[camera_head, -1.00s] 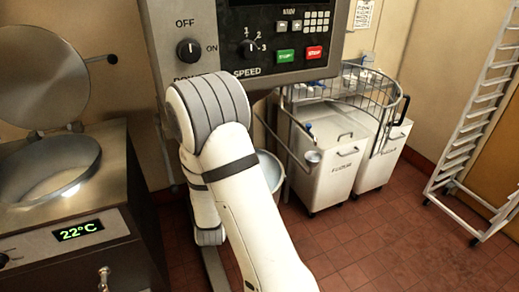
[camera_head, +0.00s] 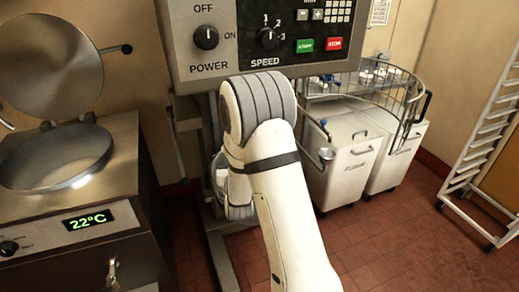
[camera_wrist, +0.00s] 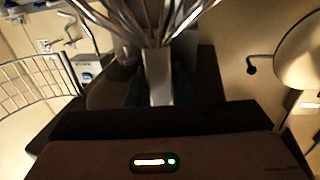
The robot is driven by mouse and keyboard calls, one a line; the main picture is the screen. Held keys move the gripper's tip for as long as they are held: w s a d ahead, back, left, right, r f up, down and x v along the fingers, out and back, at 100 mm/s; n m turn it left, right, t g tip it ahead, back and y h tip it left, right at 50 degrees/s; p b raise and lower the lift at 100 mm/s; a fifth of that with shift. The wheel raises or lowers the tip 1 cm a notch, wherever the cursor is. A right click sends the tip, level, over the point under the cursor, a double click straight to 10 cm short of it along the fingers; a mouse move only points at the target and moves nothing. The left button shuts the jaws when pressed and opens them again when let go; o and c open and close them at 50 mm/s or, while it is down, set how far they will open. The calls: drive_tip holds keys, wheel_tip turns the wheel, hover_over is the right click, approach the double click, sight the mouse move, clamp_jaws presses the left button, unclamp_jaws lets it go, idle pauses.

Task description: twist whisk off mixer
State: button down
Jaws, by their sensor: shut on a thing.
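The mixer (camera_head: 228,62) stands ahead, with its power knob, speed dial and green and red buttons in the head view. My arm hides most of its lower front. My gripper (camera_wrist: 158,92) shows in the wrist view, shut on the metal stem of the whisk (camera_wrist: 158,62). The whisk's wires fan out from the stem towards the top of the wrist view. My gripper and the whisk are hidden in the head view. I cannot tell whether the whisk is still joined to the mixer.
A steel kettle (camera_head: 22,225) with a raised lid and a 22°C display stands at left. A wire guard (camera_head: 411,97) is right of the mixer, in front of white bins (camera_head: 345,172). A tall rack (camera_head: 480,165) stands at far right. Red floor tiles are clear at lower right.

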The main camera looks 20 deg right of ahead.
drive_tip(key=w+d+f+n+y+b, duration=0.1)
drive_tip(key=w+d+f+y+b, duration=0.2)
drive_tip(key=w+d, duration=0.35)
drive_tip(key=w+d+f+n+y+b, duration=0.1)
drive_tip(key=w+d+f+n+b, duration=0.15)
drive_tip(key=w+d+b, duration=0.45)
drive_tip(key=s+r+p, duration=0.1)
drive_tip(key=s+p, duration=0.4)
drive_tip(key=s, duration=0.5)
drive_tip(key=s+d+r+p, duration=0.1)
drive_tip(key=s+r+p, duration=0.1)
drive_tip(key=s+p, duration=0.4)
drive_tip(key=s, duration=0.4)
drive_tip(key=shift+s+d+r+y, duration=0.15)
drive_tip(key=shift+s+r+y, duration=0.15)
drive_tip(key=shift+s, duration=0.1)
drive_tip(key=shift+m, duration=0.35)
